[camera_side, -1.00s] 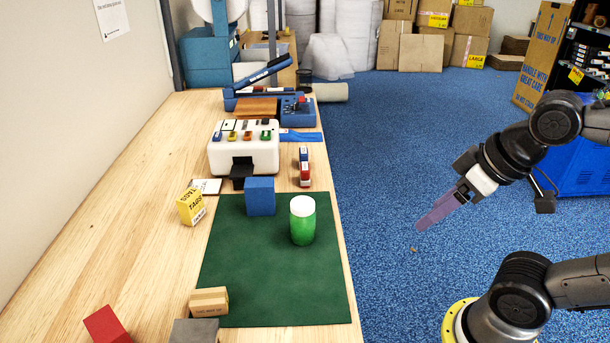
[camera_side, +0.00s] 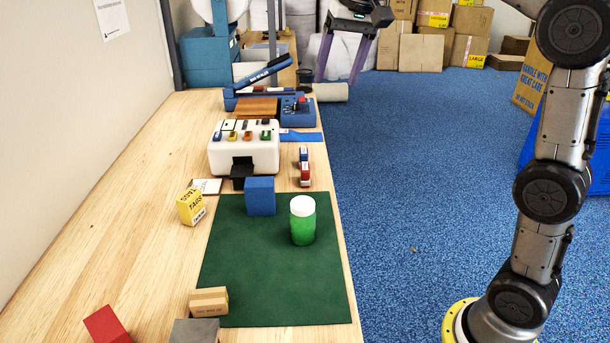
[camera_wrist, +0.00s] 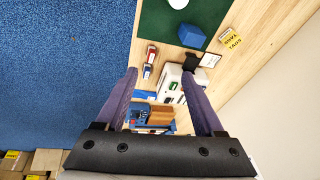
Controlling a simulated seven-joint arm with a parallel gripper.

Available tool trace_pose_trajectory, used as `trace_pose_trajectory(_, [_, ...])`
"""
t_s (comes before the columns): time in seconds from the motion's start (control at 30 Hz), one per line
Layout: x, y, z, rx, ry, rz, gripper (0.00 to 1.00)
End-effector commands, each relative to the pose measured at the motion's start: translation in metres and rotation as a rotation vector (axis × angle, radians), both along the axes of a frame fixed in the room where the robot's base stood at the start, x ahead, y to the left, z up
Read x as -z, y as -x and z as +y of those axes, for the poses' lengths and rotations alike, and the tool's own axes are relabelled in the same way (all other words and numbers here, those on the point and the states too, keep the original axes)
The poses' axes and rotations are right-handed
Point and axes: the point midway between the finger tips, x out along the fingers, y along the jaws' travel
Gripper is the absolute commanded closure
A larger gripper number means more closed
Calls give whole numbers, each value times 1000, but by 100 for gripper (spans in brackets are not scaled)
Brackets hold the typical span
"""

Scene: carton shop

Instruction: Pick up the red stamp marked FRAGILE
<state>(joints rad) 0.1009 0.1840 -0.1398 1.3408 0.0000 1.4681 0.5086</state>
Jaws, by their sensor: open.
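The red stamp (camera_side: 305,176) stands near the right edge of the wooden bench, just beyond the green mat. A blue stamp (camera_side: 304,156) stands right behind it. The marking on the red stamp is too small to read. My gripper (camera_side: 339,78) is high at the back, past the stamps. Its purple fingers are open and empty, pointing down; they also show spread in the wrist view (camera_wrist: 160,74).
A white machine (camera_side: 243,153) with coloured buttons is left of the stamps. A blue block (camera_side: 260,197) and a green jar (camera_side: 302,226) stand on the green mat (camera_side: 270,290). A blue press with a raised lever (camera_side: 262,78) is behind. Above the stamps is clear.

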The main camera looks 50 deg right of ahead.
Motion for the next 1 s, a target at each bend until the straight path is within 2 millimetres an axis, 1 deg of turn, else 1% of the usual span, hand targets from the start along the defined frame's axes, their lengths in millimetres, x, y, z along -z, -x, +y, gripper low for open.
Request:
trace_pose_trajectory(0.03, [8, -21, -6, 23, -6, 22, 30])
trace_pose_trajectory(0.1, [19, -45, -14, 52, -14, 46, 30])
trace_pose_trajectory(0.17, [31, -64, -22, 75, -19, 68, 30])
trace_pose_trajectory(0.2, [40, -77, -27, 88, -22, 82, 30])
trace_pose_trajectory(0.27, [56, -95, -34, 108, -28, 105, 30])
trace_pose_trajectory(0.3, [68, -106, -40, 119, -31, 121, 30])
trace_pose_trajectory(0.37, [87, -122, -48, 132, -34, 144, 30])
trace_pose_trajectory(0.4, [101, -131, -53, 138, -36, 160, 30])
trace_pose_trajectory(0.47, [121, -143, -60, 147, -39, 179, 30])
trace_pose_trajectory(0.5, [135, -149, -64, 152, -41, 194, 30])
trace_pose_trajectory(0.6, [166, -157, -72, 163, -47, 236, 30])
trace_pose_trajectory(0.7, [187, -158, -77, 170, -52, 271, 30])
trace_pose_trajectory(0.87, [205, -158, -80, 176, -55, 287, 30])
trace_pose_trajectory(1.0, [227, -157, -80, 175, -54, 289, 30])
